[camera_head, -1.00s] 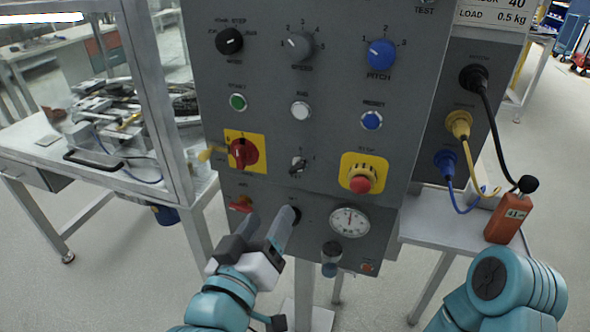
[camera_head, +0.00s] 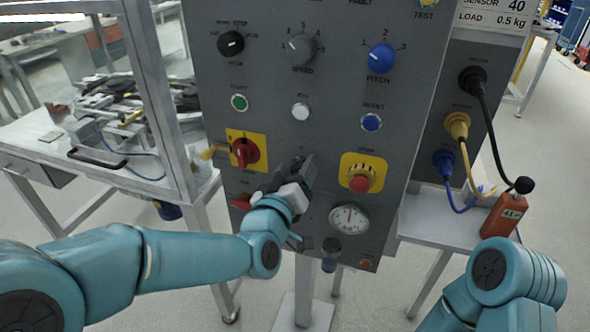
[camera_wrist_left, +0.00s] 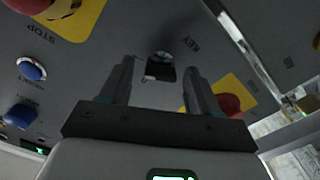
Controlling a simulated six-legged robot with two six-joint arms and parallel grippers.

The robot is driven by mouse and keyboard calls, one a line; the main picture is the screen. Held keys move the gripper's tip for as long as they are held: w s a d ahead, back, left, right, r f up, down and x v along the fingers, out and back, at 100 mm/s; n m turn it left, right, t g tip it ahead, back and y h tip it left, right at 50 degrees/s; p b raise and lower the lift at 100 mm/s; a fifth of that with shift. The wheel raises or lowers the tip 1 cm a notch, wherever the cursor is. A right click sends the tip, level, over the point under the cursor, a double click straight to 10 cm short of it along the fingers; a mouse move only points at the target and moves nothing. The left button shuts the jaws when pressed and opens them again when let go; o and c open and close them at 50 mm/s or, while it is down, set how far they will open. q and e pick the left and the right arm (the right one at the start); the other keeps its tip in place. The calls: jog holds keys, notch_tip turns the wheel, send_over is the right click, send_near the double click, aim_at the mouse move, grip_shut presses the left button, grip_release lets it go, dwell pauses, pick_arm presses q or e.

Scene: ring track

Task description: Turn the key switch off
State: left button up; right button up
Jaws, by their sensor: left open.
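The key switch (camera_wrist_left: 161,70) shows in the left wrist view as a small round lock with a dark key, beside the upside-down label KEY. My left gripper (camera_wrist_left: 157,76) is open, with one finger on each side of the key in that view. I cannot tell whether the fingers touch it. In the head view my left gripper (camera_head: 290,174) is in front of the grey panel (camera_head: 335,105), between the red rotary switch and the stop button, and hides the key switch. My right gripper is out of view; only part of that arm shows at the lower right.
The red rotary switch (camera_head: 245,152) on a yellow plate is left of the gripper. The red stop button (camera_head: 359,184) is to its right and a gauge (camera_head: 349,219) below right. Cables and an orange box (camera_head: 504,214) are at the right.

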pick_arm(q)
jog(key=c, duration=1.1)
jog(key=shift+o, duration=0.3)
jog(key=shift+f+n+b, duration=0.2)
jog(key=shift+n+b, duration=0.2)
jog(key=shift+b, duration=0.5)
jog(key=n+b, duration=0.9)
jog(key=b, duration=0.2)
jog(key=shift+f+n+b, duration=0.1)
jog(key=shift+n+b, duration=0.75)
jog(key=shift+n, duration=0.25)
jog(key=o, duration=1)
jog(key=shift+o, duration=0.2)
